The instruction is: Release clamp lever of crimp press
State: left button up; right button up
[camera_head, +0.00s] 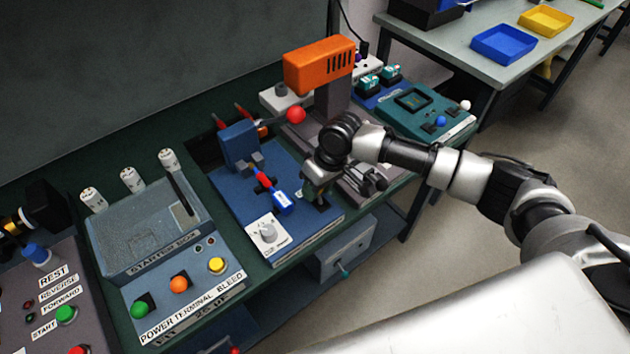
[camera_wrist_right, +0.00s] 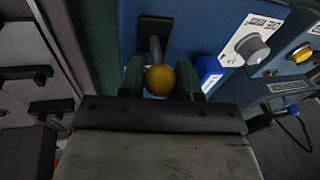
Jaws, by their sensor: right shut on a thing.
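The crimp press appears to be the blue unit with a flat base plate (camera_head: 302,229) and a blue upright block (camera_head: 238,144) at its back. A lever with a yellow ball knob (camera_wrist_right: 160,80) rises from a dark slot plate (camera_wrist_right: 155,32) on the blue base in the right wrist view. My right gripper (camera_head: 318,190) is over the right side of the base. Its two dark green fingers are shut on the lever, one on each side of the ball. In the head view the gripper hides most of the lever. My left gripper is not in view.
An orange-headed press (camera_head: 319,65) and a red ball (camera_head: 296,114) stand behind. A grey starter box (camera_head: 150,240) is left.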

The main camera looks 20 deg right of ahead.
jog(key=shift+s+d+r+t+y+p, duration=0.2)
jog(key=shift+s+t+p, duration=0.15)
jog(key=shift+t+p, duration=0.2)
jog(key=shift+s+d+r+t+y+p, duration=0.1)
jog(key=shift+s+t+y+p, duration=0.15)
jog(key=shift+t+p, duration=0.3)
jog(key=t, duration=0.1)
jog(key=s+t+y, duration=0.1)
jog(key=shift+s+d+f+n+t, duration=0.1)
jog(key=shift+d+f+n+t, duration=0.1)
jog(key=shift+n+t, duration=0.15)
jog(key=shift+s+d+f+n+t+y, duration=0.15)
jog(key=shift+s+t+y, duration=0.1)
jog(key=shift+t, duration=0.3)
jog(key=shift+s+n+t+y, duration=0.1)
jog(key=shift+s+t+y, duration=0.15)
jog(key=shift+t, duration=0.25)
pick_arm(q)
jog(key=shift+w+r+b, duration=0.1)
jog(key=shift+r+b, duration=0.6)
jog(key=shift+b, duration=0.05)
pick_arm(e)
jog(key=shift+s+d+f+t+y, duration=0.15)
jog(key=shift+s+t+y, duration=0.3)
jog(key=shift+t, duration=0.65)
jog(key=o, duration=0.9)
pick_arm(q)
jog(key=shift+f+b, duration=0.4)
pick_arm(e)
jog(key=shift+v, duration=5.45)
